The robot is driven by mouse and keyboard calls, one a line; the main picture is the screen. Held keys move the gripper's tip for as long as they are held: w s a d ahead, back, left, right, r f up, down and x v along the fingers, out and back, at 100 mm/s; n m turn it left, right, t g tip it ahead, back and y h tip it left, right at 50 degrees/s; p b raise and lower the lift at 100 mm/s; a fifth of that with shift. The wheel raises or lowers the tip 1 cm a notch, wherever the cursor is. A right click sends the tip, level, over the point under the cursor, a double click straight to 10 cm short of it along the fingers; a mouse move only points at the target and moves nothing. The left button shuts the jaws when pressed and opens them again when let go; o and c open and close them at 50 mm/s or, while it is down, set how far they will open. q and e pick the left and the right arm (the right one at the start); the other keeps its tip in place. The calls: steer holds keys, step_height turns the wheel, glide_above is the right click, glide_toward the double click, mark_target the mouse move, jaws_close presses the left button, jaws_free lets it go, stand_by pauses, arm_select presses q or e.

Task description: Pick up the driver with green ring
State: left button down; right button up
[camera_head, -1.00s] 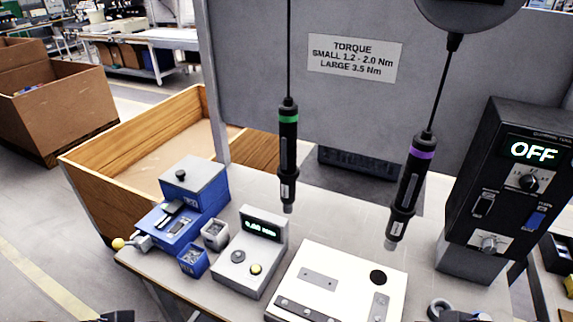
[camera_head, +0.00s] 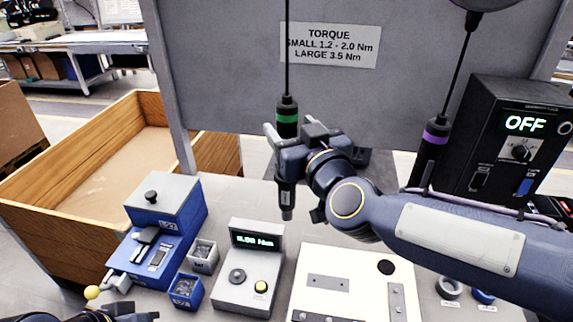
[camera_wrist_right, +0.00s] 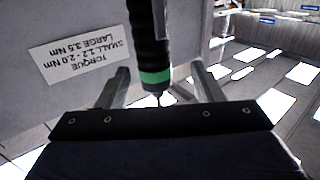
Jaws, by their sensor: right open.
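The driver with the green ring (camera_head: 287,118) hangs upright from its cable, black with a pale label low down. In the right wrist view its green ring (camera_wrist_right: 155,76) shows between two fingers. My right gripper (camera_head: 283,145) is open at the driver, just below the ring, with a finger on each side of it; it also shows in the right wrist view (camera_wrist_right: 161,80). I cannot tell whether a finger touches the driver. A driver with a purple ring (camera_head: 434,140) hangs at the right, partly hidden by my right arm. Part of my left gripper (camera_head: 112,312) shows at the bottom left edge.
A black control box (camera_head: 520,155) reading OFF stands at the right. A torque display box (camera_head: 245,275), a blue fixture (camera_head: 165,225), small parts bins (camera_head: 187,289) and a white plate fixture (camera_head: 335,262) are on the bench below. A grey panel with a torque sign (camera_head: 330,45) stands behind.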

steer(key=x, duration=0.6)
steer(key=shift+w+d+r, duration=0.15)
steer(key=shift+w+d, duration=0.05)
steer(key=shift+w, duration=0.15)
steer(key=shift+s, duration=0.1)
steer(key=shift+r, duration=0.1)
jaws_close()
